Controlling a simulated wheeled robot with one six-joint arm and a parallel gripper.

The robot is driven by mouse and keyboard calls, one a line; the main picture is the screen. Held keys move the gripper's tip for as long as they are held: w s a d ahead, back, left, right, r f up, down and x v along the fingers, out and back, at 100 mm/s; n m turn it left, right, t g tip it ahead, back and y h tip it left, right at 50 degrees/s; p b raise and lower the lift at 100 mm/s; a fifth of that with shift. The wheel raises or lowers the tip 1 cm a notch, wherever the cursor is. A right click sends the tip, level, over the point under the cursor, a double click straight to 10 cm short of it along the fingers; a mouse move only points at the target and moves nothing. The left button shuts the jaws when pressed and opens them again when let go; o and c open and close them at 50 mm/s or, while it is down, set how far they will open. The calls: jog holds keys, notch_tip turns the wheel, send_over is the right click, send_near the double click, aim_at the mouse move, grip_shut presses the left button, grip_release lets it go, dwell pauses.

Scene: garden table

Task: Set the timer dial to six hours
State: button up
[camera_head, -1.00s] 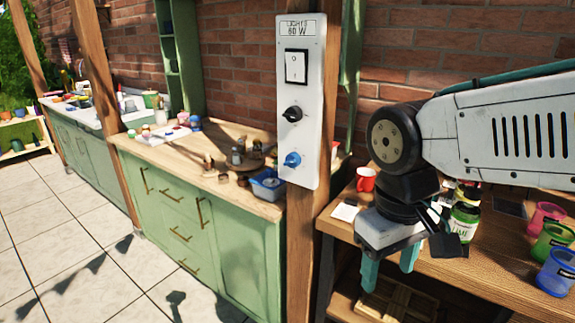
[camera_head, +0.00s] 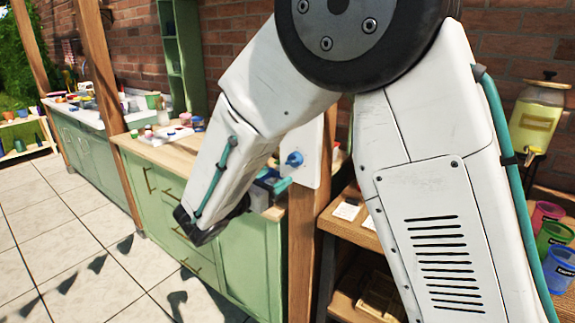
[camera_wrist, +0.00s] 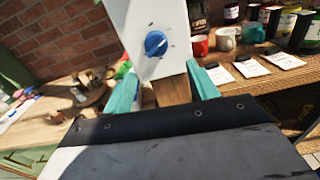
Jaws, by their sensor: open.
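A white control panel (camera_head: 303,160) on a wooden post is mostly hidden behind my arm in the head view; its blue dial (camera_head: 294,159) shows near the bottom. In the wrist view the blue dial (camera_wrist: 156,43) sits on the panel's lower part (camera_wrist: 178,22), with small tick marks around it and a pale pointer line on its face. I cannot read any label, so I cannot tell whether it is the timer. My gripper (camera_wrist: 163,86) is open and empty, its teal fingers apart below and either side of the dial, not touching it. The panel's upper controls are hidden now.
A wooden counter (camera_head: 160,152) with jars and a blue box stands left of the post. On the right bench, a red mug (camera_wrist: 198,45), white cards (camera_wrist: 217,74) and several jars lie near the panel. A yellow drink dispenser (camera_head: 537,118) stands far right.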

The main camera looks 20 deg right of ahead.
aim_at(290, 163)
jog(key=shift+n+t, duration=0.3)
jog(key=shift+n, duration=0.1)
jog(key=x, duration=0.8)
jog(key=shift+w+a+r, duration=0.1)
jog(key=shift+w+r, duration=0.05)
jog(key=shift+r, duration=0.2)
jog(key=c, duration=1)
